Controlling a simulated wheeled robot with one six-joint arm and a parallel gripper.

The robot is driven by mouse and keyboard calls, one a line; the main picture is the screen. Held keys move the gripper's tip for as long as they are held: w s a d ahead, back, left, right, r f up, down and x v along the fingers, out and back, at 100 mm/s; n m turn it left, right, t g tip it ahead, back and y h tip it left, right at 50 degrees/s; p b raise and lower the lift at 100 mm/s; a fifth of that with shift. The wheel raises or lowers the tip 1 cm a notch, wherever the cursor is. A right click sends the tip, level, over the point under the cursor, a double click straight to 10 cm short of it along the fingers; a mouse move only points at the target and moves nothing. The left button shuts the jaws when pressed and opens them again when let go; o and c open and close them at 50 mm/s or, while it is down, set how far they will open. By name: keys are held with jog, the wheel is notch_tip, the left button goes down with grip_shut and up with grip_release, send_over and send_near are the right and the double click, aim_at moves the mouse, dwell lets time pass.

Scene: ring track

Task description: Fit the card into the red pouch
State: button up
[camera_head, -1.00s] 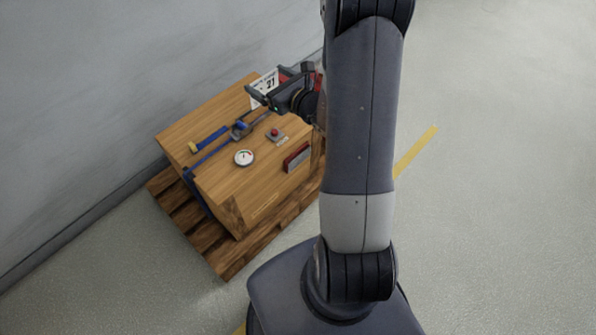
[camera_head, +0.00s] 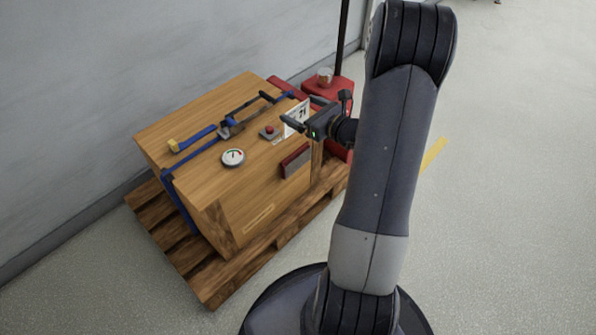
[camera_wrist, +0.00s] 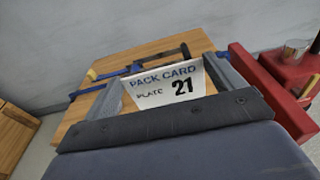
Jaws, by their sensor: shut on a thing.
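My gripper (camera_head: 299,112) is shut on a white card (camera_head: 295,122) near the crate's right edge. The wrist view shows the card (camera_wrist: 170,88) between my two fingers, with its print "PACK CARD PLATE 21" facing the camera. The red pouch (camera_head: 296,160) is fixed on the crate's front right side, just below the top edge, and has a grey front. The card is above and apart from the pouch in the head view. I cannot make out the pouch in the wrist view.
The wooden crate (camera_head: 250,190) sits on a pallet (camera_head: 205,282) by the wall. On its top are a round gauge (camera_head: 233,158), a red button (camera_head: 269,131) and a blue strap with a clamp (camera_head: 230,127). A red stand (camera_head: 333,90) holding a glass jar (camera_head: 325,76) is behind.

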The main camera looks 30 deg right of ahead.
aim_at(294, 149)
notch_tip(294, 149, down, 18)
jog(key=b, duration=0.6)
jog(key=shift+r, duration=0.1)
jog(key=shift+f+b, duration=0.3)
jog(key=shift+b, duration=0.15)
jog(key=o, duration=0.7)
jog(key=shift+r, duration=0.1)
jog(key=shift+r, duration=0.15)
jog(key=shift+s+r+p, duration=0.1)
jog(key=shift+r+p, duration=0.05)
jog(key=shift+p, duration=0.3)
jog(key=p+v, duration=0.2)
jog(key=v, duration=0.9)
jog(key=shift+s+d, duration=0.1)
jog(key=shift+s, duration=0.3)
jog(key=shift+w, duration=0.1)
